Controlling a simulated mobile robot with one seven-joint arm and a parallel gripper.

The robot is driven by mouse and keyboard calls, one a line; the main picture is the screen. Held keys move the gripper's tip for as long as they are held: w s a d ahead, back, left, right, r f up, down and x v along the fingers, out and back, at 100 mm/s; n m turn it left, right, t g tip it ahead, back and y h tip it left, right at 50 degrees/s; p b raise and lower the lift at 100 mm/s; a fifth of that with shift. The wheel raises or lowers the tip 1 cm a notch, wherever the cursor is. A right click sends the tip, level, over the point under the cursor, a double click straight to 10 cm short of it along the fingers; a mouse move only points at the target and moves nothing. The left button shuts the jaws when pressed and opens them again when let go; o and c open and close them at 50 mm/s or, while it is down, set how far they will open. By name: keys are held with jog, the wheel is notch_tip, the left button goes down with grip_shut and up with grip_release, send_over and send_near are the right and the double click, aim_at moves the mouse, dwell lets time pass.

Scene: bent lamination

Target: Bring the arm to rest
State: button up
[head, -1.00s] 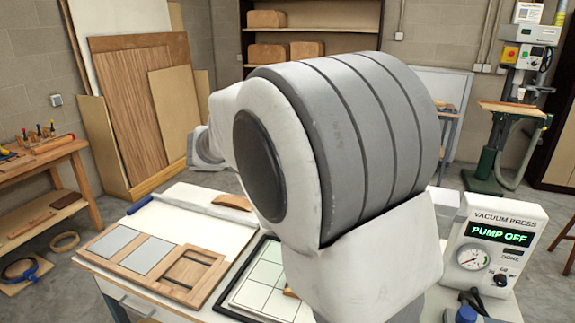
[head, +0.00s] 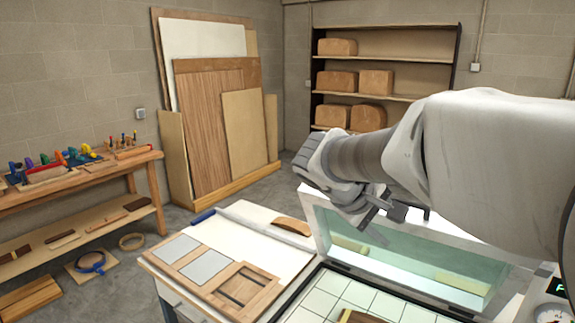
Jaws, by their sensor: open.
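My arm reaches in from the right in the head view. My gripper (head: 374,222) hangs at its end, jaws open, with nothing seen between them. It is above the worktable (head: 193,301), in front of the raised clear lid (head: 400,265) of the vacuum press. The press bed (head: 345,300) below has a white grid, and a wooden piece (head: 362,316) lies on it, cut off by the bottom edge. A curved wooden piece (head: 291,226) lies on the table left of the gripper, apart from it.
A wooden tray with grey panels (head: 225,280) and a white sheet with a blue-ended roller (head: 203,216) lie on the table. A tool bench (head: 80,175) stands at left, leaning boards (head: 215,120) and a shelf (head: 385,60) behind. The press control box (head: 555,308) is partly cut off.

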jog(key=s+a+f+m+y, duration=0.1)
jog(key=s+a+y, duration=0.1)
jog(key=s, duration=0.4)
jog(key=s+a+f+m+y, duration=0.2)
jog(key=s+y, duration=0.1)
jog(key=s, duration=0.4)
jog(key=s+a+f+m+t+y, duration=0.1)
jog(key=s+a+f+m+y, duration=0.1)
jog(key=s, duration=0.4)
jog(key=shift+s+y, duration=0.25)
jog(key=shift+y, duration=0.35)
